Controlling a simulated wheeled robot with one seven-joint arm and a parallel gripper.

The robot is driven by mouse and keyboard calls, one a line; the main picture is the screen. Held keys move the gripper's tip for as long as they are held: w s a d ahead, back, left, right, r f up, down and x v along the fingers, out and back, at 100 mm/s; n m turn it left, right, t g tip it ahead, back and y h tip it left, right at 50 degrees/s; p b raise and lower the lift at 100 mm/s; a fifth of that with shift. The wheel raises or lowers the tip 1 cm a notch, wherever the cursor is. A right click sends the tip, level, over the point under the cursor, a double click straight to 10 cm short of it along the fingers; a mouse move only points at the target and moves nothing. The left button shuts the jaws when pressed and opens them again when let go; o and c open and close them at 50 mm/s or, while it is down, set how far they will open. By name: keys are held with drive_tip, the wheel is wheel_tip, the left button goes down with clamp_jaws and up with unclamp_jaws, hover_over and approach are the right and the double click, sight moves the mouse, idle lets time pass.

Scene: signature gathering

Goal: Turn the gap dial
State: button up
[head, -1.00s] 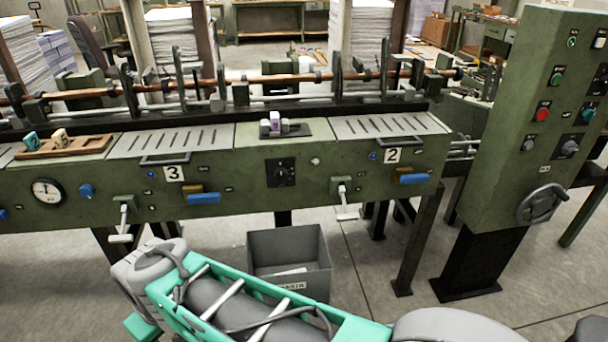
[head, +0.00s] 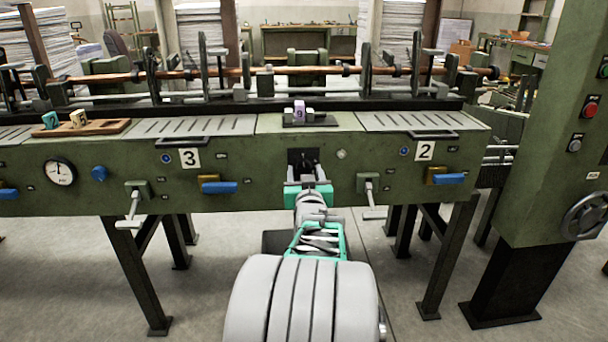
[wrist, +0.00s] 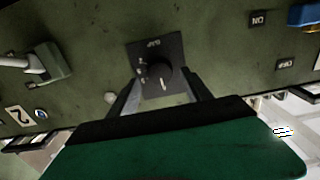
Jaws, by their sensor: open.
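The gap dial is a round black knob (wrist: 158,76) on a square black plate (wrist: 171,47) marked GAP. In the wrist view its pale pointer line is towards the bottom of the picture. In the head view the plate (head: 303,157) is on the green machine front, partly hidden by my gripper (head: 306,173). My gripper (wrist: 161,81) is open, one finger on each side of the knob's lower part in the wrist view. I cannot tell whether the fingers touch the knob or stop just short of it.
White-handled levers (head: 369,189) and blue handles (head: 448,179) stick out from the panel on both sides. A purple-and-grey piece (head: 299,110) sits on the ledge above the dial. A control cabinet (head: 555,150) stands at the right.

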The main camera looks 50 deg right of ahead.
drive_tip(key=shift+x, duration=0.85)
drive_tip(key=shift+a, duration=0.1)
drive_tip(key=shift+c, duration=0.5)
clamp_jaws()
